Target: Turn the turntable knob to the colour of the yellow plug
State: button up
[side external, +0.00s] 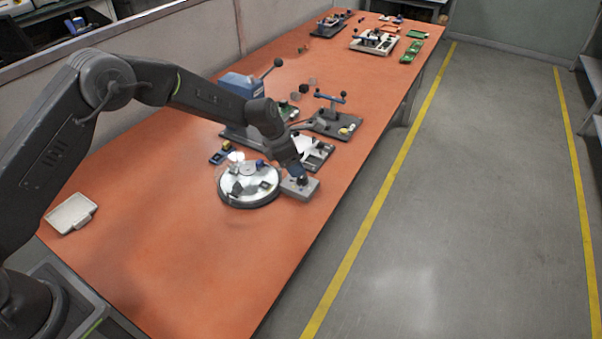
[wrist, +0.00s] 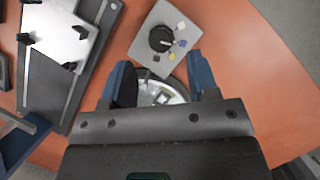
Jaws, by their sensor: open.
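The turntable (side external: 250,203) is a round, pale disc with a dark rim and several small parts on it; part of it also shows between my fingers in the wrist view (wrist: 165,91). Beside it is a grey control box (side external: 309,190). The box's black round knob (wrist: 161,38) has a light pointer line toward the lower right, and several coloured marks sit on that side, one yellow. My gripper (wrist: 162,65) is open and empty; the knob lies just beyond its fingertips in the wrist view. In the side view my gripper (side external: 298,177) covers part of the box. I cannot make out the yellow plug clearly.
A dark fixture with a white plate (wrist: 58,38) lies left of the box in the wrist view. A pale tray (side external: 71,214) is at the left. The front orange tabletop is clear.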

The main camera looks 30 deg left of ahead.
aim_at(302, 178)
jog(key=shift+x, duration=2.6)
jog(key=shift+c, duration=0.5)
jog(key=c, duration=0.8)
jog(key=shift+c, duration=0.2)
jog(key=shift+m, duration=0.4)
jog(key=m+g+h, duration=0.1)
jog(key=m, duration=0.2)
jog(key=shift+m, duration=0.3)
jog(key=shift+w+m+g, duration=0.1)
jog(key=shift+m+g, duration=1)
jog(key=shift+m, duration=1.1)
